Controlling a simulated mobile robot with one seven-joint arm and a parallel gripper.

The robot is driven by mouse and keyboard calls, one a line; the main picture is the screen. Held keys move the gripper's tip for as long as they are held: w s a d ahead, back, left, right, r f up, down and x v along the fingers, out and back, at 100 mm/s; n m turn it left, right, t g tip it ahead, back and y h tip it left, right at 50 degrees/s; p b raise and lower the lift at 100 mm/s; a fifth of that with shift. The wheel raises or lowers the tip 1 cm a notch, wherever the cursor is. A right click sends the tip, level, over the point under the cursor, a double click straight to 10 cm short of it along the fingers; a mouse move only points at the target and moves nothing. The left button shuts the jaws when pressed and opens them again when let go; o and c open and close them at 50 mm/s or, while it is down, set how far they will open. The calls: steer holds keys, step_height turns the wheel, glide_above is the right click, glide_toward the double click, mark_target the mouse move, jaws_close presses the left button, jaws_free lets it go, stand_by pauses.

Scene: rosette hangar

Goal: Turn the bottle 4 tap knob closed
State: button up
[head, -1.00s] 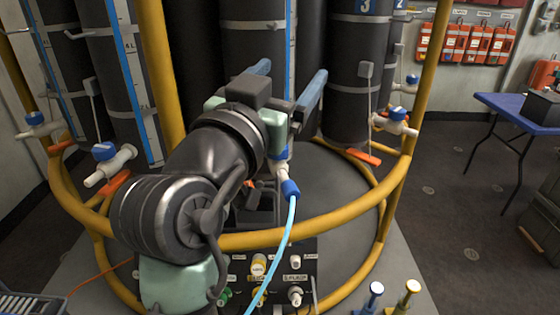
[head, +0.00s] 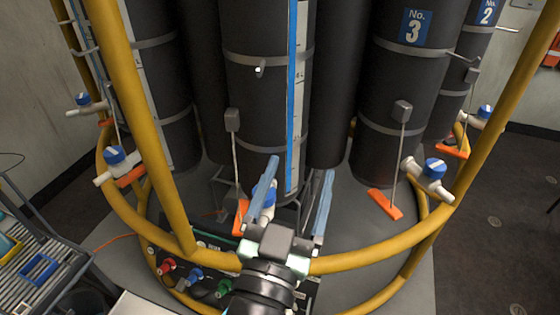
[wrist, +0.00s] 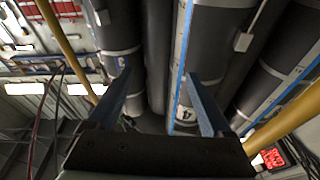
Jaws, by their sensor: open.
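Bottle 4 (head: 262,105) is the dark cylinder at the centre of the head view, with a blue-edged white scale down its side. Its tap (head: 263,193), with a blue knob, shows low in front of it, close to the left finger and partly hidden by it. The knob's turn angle is not clear. My gripper (head: 300,168) is open, its two blue fingers pointing at the bottle's foot. In the wrist view my gripper (wrist: 165,78) is also open, and an upside-down 4 marks bottle 4 (wrist: 209,55). The tap is not clear there.
A yellow rail (head: 385,253) curves around the bottles, passing by my wrist. Bottle 3 (head: 395,75) and its blue-knobbed tap (head: 432,170) stand at right, another tap (head: 114,157) at left. A connector panel (head: 190,270) sits below; a slatted cart (head: 40,260) stands at lower left.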

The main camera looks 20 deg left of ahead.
steer(key=s+a+f+n+g+y+p, duration=0.3)
steer(key=s+a+f, duration=0.3)
steer(key=f, duration=0.5)
steer(key=w+p, duration=0.1)
steer(key=w, duration=0.3)
steer(key=w+p, duration=0.2)
steer(key=w, duration=0.1)
steer(key=w+a+p, duration=0.1)
steer(key=w+p, duration=0.1)
steer(key=w, duration=0.2)
steer(key=shift+w+a+r, duration=0.1)
steer(key=shift+w, duration=0.25)
jaws_close()
